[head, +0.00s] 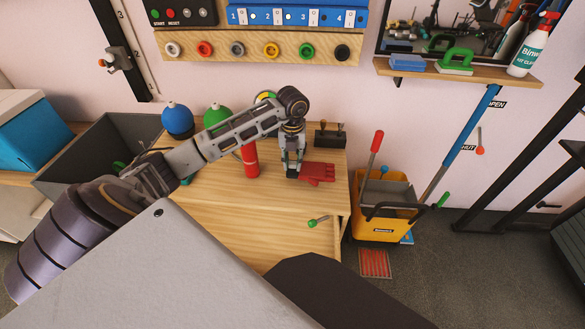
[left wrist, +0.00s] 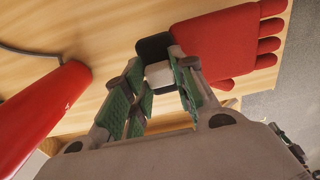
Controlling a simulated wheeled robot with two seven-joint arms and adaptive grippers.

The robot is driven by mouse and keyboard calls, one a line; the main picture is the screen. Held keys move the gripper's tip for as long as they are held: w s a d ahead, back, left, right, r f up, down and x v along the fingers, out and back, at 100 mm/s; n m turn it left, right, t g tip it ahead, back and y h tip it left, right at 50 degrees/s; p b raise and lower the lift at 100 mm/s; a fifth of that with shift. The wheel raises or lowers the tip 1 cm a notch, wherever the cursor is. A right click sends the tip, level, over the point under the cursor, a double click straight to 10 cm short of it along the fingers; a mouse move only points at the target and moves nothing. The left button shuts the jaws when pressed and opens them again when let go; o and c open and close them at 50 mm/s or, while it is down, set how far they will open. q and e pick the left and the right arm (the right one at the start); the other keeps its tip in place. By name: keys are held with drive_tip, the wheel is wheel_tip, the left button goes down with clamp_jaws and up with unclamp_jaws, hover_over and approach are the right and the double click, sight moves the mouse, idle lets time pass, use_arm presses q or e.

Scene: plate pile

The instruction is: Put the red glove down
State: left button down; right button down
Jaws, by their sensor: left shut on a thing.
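The red glove (head: 318,173) is at the right part of the wooden table (head: 225,215), its fingers pointing right in the head view. My left gripper (head: 292,172) points down at the glove's left end and is shut on it. In the left wrist view the red glove (left wrist: 232,42) extends to the upper right from the fingertips (left wrist: 160,78), with a black and pale grey cuff end at them. The glove is close to the table top; I cannot tell whether it rests on it. My right gripper is not in view.
A red cylinder (head: 250,160) stands just left of the gripper. A dark stand (head: 330,135) is behind the glove. A green-knobbed handle (head: 318,221) is at the front right. A yellow bucket (head: 380,228) stands right of the table. The front middle of the table is clear.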

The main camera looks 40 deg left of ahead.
use_arm(q)
drive_tip(key=shift+f, duration=0.45)
drive_tip(key=shift+f+b, duration=0.35)
drive_tip(key=shift+f, duration=0.95)
use_arm(e)
drive_tip(key=shift+w+a+r, duration=0.15)
drive_tip(key=shift+w+r, duration=0.25)
drive_tip(key=shift+r, duration=0.4)
use_arm(q)
drive_tip(key=c, duration=1.4)
unclamp_jaws()
drive_tip(key=shift+f, duration=0.1)
drive_tip(key=shift+o, duration=1.2)
use_arm(e)
drive_tip(key=shift+s+f, duration=0.15)
